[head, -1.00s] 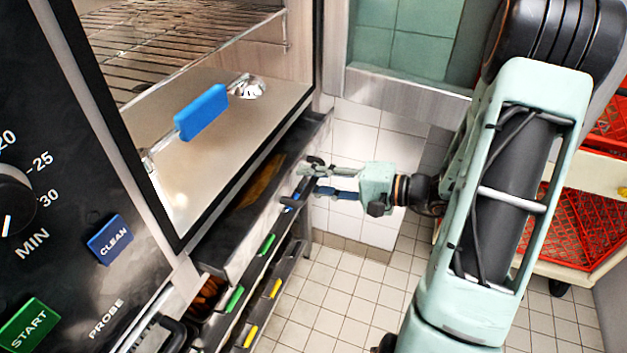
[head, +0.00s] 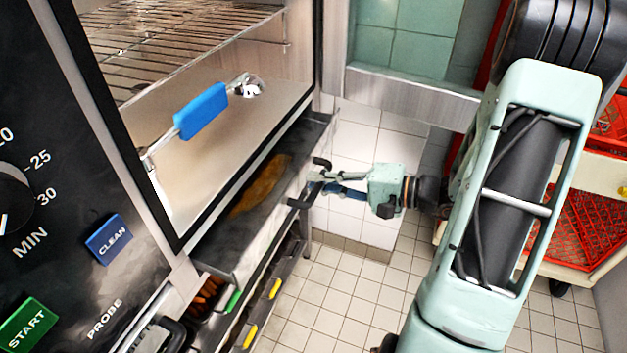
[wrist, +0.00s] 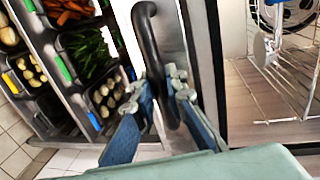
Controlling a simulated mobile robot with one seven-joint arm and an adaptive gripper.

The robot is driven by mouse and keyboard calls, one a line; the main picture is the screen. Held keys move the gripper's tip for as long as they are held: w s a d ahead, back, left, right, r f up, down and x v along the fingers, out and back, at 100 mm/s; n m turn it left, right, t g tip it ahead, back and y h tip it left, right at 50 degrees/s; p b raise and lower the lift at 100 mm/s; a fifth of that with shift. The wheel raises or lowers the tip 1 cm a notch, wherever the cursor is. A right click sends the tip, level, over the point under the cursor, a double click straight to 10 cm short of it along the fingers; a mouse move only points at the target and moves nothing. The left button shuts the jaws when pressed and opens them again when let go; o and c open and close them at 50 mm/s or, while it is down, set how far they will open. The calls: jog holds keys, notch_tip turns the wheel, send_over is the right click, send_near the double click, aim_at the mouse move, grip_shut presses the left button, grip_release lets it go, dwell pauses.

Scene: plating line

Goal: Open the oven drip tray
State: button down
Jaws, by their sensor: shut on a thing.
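The oven drip tray (head: 222,252) is a dark shallow metal drawer under the oven door, pulled part way out, with a brown stain (head: 262,187) on its floor. Its black bar handle (head: 293,203) is on the front. My gripper (head: 316,188) is at this handle, reaching from the right. In the wrist view, the fingers (wrist: 165,105) are closed around the dark curved handle (wrist: 149,45), one on each side. The fingertips' far contact is partly hidden by the handle.
The oven door with a blue handle grip (head: 201,112) is above the tray. Below are bins of vegetables (wrist: 88,50) with coloured clips. A cart with red baskets (head: 560,215) stands at the right. Tiled floor (head: 335,300) in front is clear.

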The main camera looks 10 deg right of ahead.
jog(key=f+b+v, duration=0.2)
jog(key=f+v, duration=0.1)
jog(key=v, duration=1.2)
jog(key=shift+s+d, duration=0.3)
jog(key=shift+d, duration=0.3)
jog(key=c, duration=2)
grip_release()
jog(key=shift+o, duration=0.2)
jog(key=v, duration=1.2)
jog(key=shift+f, duration=0.1)
